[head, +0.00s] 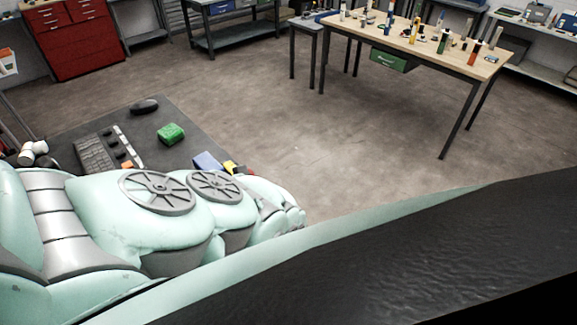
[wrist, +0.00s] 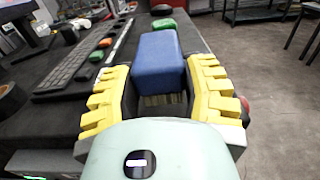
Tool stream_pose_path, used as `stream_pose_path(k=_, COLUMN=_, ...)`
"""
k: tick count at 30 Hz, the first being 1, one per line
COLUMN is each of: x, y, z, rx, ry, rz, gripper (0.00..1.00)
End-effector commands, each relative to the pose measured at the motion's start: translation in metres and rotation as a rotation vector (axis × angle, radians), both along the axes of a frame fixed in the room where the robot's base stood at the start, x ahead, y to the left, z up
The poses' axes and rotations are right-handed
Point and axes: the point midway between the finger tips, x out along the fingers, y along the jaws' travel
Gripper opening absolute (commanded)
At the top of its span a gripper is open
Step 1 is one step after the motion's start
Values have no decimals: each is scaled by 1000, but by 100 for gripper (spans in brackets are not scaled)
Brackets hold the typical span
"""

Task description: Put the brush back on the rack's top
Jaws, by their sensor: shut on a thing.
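The brush (wrist: 158,48) is a blue block with pale bristles under its near end. In the wrist view it sits between the yellow ridged fingers of my gripper (wrist: 161,68), which is shut on it. In the head view the brush's blue body (head: 206,161) shows just past my arm, beside a small yellow part of my gripper (head: 231,167). The rest of the gripper is hidden behind the arm. The brush is over or on the dark desk top (head: 205,135); I cannot tell if it touches. I cannot make out a rack for sure.
On the desk are a keyboard (head: 96,155), a pale strip with several small pieces (head: 125,140), a green block (head: 171,133) and a black rounded object (head: 145,105). A wooden table (head: 400,40) with several upright items stands far right. Open floor (head: 320,130) lies between.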

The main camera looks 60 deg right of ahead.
Motion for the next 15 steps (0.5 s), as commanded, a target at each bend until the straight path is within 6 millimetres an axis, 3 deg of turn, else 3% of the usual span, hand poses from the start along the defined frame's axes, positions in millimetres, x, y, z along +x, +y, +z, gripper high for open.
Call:
stream_pose_path(k=6, x=28, y=1, z=-3, rx=-1, ry=-3, rz=5, gripper=7)
stream_pose_path(k=15, x=44, y=2, z=-5, rx=0, ry=-5, rz=7, gripper=7)
